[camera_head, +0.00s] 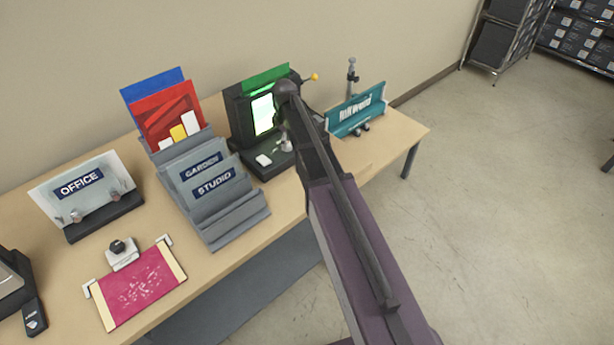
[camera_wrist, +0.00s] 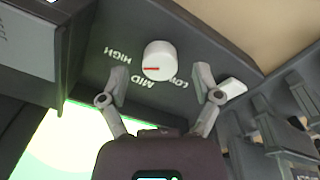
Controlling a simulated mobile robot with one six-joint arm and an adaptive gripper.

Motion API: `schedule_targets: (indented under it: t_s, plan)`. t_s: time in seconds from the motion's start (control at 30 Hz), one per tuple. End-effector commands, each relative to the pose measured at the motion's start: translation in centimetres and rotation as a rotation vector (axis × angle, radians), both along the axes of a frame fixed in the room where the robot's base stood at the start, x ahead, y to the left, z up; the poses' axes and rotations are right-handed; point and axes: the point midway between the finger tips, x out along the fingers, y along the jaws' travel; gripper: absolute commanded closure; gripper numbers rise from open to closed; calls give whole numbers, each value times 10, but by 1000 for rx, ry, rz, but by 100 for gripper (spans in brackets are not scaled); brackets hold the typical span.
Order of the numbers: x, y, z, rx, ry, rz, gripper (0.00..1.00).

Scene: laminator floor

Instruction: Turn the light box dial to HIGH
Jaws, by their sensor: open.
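The light box (camera_head: 240,118) is a black unit with a lit green-white screen on the table. Its dial (camera_wrist: 158,56) is a round white knob with a red line, seen in the wrist view. The labels HIGH, MID and LOW curve around it. The red line points to picture left, toward the HIGH–MID side; its exact setting is hard to tell. My gripper (camera_wrist: 160,78) is open, with one finger on each side of the dial's near edge; contact is not clear.
A grey rack (camera_head: 235,215) with GARDEN and STUDIO signs stands left of the light box. A teal sign holder (camera_head: 357,112) stands to its right. The OFFICE sign (camera_head: 80,185) is farther left.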

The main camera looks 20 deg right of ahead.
Motion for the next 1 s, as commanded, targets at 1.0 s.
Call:
schedule_targets:
  t_s: [1.0]
  plan:
    - [-1, 1, 91, 0, 0, -3, 18]
